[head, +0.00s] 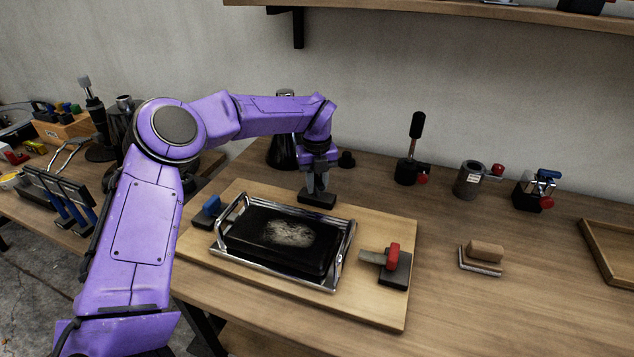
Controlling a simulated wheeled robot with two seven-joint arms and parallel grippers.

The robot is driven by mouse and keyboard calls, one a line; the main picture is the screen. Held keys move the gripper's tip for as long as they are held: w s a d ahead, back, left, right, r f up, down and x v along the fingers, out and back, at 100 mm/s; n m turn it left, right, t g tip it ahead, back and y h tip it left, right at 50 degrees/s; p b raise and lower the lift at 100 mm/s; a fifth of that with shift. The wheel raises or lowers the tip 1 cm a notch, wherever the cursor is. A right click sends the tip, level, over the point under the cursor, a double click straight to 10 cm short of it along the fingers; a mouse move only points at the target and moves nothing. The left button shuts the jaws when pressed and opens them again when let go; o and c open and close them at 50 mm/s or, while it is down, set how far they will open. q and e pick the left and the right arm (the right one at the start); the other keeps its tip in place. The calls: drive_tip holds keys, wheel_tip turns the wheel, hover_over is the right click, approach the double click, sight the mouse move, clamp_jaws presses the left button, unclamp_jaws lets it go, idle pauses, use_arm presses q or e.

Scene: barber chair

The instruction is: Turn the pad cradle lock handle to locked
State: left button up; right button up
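A chrome cradle (335,274) holds a black pad (262,251) with a pale worn patch on top. The cradle sits on a light wooden board (372,312). A red handle (393,256) stands on a dark block (399,270) right of the cradle, with a flat metal tongue (371,257) pointing left toward it. A blue part (209,208) sits at the cradle's left. A black block (317,198) lies behind the cradle. My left gripper (317,190) points down just over this black block; contact and finger gap are unclear. My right gripper is out of view.
A wooden-backed brush (484,251) lies to the right. A black upright lever (414,140), a metal cup fixture (471,180) and a blue-handled clamp (538,188) stand at the back. A wooden tray (597,252) is far right. A shelf (450,18) hangs above.

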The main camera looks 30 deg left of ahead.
use_arm(q)
clamp_jaws()
drive_tip(key=shift+d+r+m, duration=0.1)
drive_tip(key=shift+m, duration=0.2)
drive_tip(key=m+p, duration=0.2)
drive_tip(key=m, duration=0.1)
drive_tip(key=shift+m, duration=0.4)
drive_tip(key=m+p, duration=0.3)
drive_tip(key=m, duration=0.3)
drive_tip(key=shift+s, duration=0.1)
unclamp_jaws()
drive_tip(key=m+p, duration=0.1)
drive_tip(key=m, duration=0.2)
drive_tip(key=shift+m, duration=0.4)
drive_tip(key=o, duration=0.3)
drive_tip(key=shift+m+p, duration=0.8)
drive_tip(key=shift+m, duration=1.1)
drive_tip(key=o, duration=1.3)
